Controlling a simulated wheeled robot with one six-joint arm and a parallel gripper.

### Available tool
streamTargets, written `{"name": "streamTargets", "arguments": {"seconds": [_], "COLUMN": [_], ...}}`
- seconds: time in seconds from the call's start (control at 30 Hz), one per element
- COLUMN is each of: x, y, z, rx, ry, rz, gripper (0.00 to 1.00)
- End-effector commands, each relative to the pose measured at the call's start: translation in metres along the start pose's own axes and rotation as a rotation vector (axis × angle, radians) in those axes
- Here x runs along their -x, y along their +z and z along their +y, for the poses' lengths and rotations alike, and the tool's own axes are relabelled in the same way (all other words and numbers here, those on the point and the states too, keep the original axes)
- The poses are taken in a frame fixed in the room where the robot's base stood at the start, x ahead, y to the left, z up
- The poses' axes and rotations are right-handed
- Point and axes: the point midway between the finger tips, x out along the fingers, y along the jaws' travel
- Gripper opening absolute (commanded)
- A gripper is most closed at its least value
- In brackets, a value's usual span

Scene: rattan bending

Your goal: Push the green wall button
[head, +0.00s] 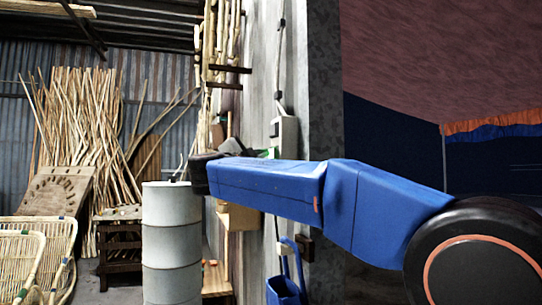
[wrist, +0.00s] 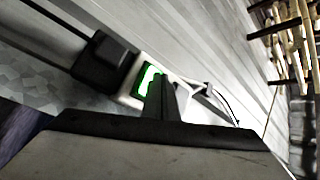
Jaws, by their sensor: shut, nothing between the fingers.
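The green wall button (wrist: 149,83) is lit and sits in a pale housing (wrist: 131,92) on the wall, seen tilted in the wrist view. My gripper (wrist: 163,84) is shut and empty. Its dark fingers stand right in front of the button and cover its right part. I cannot tell whether the fingertips touch it.
A black box (wrist: 104,62) with a cable is beside the button housing. In the head view a grey box (head: 284,135) hangs on the wall. A pale drum (head: 172,240) stands below my wrist. Rattan poles (head: 85,130) lean at the back, with woven chair frames (head: 40,250) at left.

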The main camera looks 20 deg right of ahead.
Motion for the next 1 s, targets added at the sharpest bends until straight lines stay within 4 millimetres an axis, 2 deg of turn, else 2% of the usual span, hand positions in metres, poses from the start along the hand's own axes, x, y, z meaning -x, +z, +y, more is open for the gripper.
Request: {"name": "streamTargets", "arguments": {"seconds": [0.63, 1.0], "x": [0.036, 0.041], "y": [0.026, 0.030], "z": [-0.026, -0.030], "rx": [0.000, 0.001], "ry": [-0.001, 0.000], "rz": [-0.002, -0.001], "gripper": [0.00, 0.00]}}
